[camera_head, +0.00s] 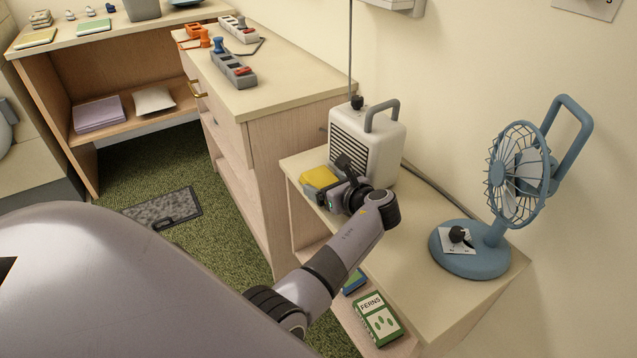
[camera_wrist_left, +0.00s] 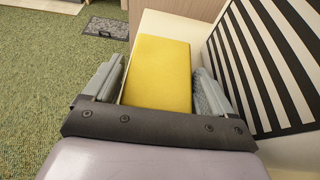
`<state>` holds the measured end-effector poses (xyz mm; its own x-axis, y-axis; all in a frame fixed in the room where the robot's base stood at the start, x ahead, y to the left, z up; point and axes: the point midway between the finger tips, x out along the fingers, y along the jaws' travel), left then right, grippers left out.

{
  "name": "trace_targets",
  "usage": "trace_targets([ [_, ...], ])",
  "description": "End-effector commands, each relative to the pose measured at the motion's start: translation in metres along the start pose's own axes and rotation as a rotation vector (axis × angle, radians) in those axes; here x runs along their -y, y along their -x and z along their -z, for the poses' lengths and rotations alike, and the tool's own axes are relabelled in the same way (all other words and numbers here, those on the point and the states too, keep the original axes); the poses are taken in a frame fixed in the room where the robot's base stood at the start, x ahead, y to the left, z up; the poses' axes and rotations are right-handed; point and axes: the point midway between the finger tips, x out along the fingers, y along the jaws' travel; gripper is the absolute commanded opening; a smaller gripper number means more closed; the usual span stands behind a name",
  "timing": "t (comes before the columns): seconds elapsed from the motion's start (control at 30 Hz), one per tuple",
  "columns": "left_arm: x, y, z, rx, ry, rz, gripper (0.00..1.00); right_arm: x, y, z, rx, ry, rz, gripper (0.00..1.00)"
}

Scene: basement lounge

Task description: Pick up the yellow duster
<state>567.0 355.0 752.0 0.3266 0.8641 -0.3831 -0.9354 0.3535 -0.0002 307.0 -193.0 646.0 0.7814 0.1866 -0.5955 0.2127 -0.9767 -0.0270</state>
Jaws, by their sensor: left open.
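In the left wrist view the duster (camera_wrist_left: 160,68) shows as a flat yellow block between the two fingers of the left gripper (camera_wrist_left: 155,82). A small gap shows beside each finger, and the duster extends beyond the fingertips. Its near end is hidden behind the gripper's dark crossbar. I cannot tell the finger height above the surface. My right gripper is not in view.
The cream heater (camera_head: 369,142) stands close beside the gripper; its striped grille (camera_wrist_left: 270,60) fills the wrist view's right. A blue fan (camera_head: 475,249) stands farther right on the low shelf top (camera_head: 411,270). A green book (camera_head: 377,318) lies below. A taller cabinet (camera_head: 290,75) is behind.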

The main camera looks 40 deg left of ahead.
Motion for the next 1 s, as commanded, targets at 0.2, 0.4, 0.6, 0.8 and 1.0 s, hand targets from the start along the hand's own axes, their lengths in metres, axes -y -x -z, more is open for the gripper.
trace_targets([
  [0.2, 0.000, 0.000, 0.000, 0.000, 0.000, 0.000, 0.62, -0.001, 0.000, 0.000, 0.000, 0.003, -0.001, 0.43],
  [0.4, 0.000, 0.000, 0.000, 0.000, 0.000, 0.001, 0.46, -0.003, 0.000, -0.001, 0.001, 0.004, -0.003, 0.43],
  [0.6, 0.000, 0.000, -0.001, 0.000, 0.000, 0.001, 0.46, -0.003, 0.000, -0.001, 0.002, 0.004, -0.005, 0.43],
  [0.8, 0.000, 0.004, -0.011, 0.000, 0.001, 0.001, 0.46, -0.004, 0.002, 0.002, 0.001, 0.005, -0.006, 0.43],
  [1.0, 0.000, 0.017, -0.042, 0.002, 0.005, 0.001, 0.46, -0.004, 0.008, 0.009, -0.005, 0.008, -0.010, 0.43],
])
